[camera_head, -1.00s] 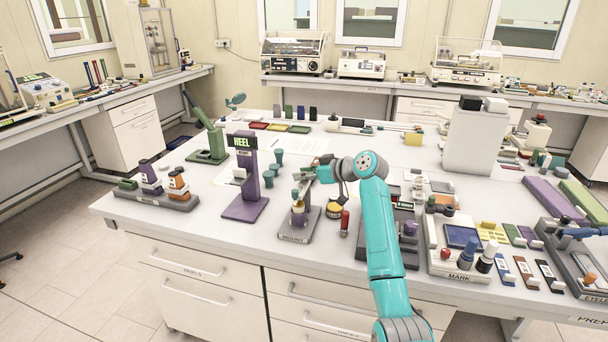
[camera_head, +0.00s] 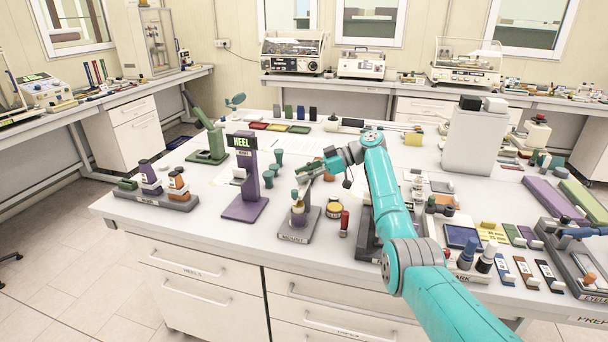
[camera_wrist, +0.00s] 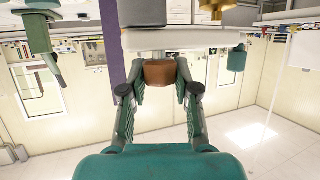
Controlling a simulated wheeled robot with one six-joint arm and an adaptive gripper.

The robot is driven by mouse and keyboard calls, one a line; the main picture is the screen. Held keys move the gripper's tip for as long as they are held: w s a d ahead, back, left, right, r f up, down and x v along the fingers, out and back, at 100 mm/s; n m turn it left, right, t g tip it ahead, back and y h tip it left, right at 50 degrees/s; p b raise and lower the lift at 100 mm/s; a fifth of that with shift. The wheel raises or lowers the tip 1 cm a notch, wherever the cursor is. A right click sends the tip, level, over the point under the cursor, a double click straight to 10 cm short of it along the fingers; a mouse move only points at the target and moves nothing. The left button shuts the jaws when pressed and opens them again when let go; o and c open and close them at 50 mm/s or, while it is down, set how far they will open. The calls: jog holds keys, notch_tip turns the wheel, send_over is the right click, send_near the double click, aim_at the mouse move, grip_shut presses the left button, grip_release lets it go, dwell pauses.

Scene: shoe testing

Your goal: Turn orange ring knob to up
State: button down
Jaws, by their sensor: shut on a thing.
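The orange-brown knob (camera_wrist: 159,73) sits between my fingertips in the wrist view, with a pad touching it on each side. My gripper (camera_wrist: 160,80) is shut on it. In the head view my gripper (camera_head: 302,177) is at the upper part of a small grey stand (camera_head: 297,226) with a label on its base. The knob is too small and too covered by the gripper there to make out its ring shape or which way it points.
The purple HEEL post (camera_head: 245,185) stands close left of the grey stand. A yellow-topped jar (camera_head: 333,208) and a red-capped bottle (camera_head: 344,222) are close on its right. Green pegs (camera_head: 278,160) stand behind. The table's front edge is near.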

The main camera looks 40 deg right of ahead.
jog(key=shift+f+n+g, duration=0.1)
jog(key=shift+n+g, duration=0.2)
jog(key=shift+g, duration=0.1)
dwell(0.3)
jog(key=c, duration=0.8)
grip_release()
jog(key=shift+d, duration=0.1)
jog(key=shift+v, duration=3.65)
jog(key=shift+c, duration=0.2)
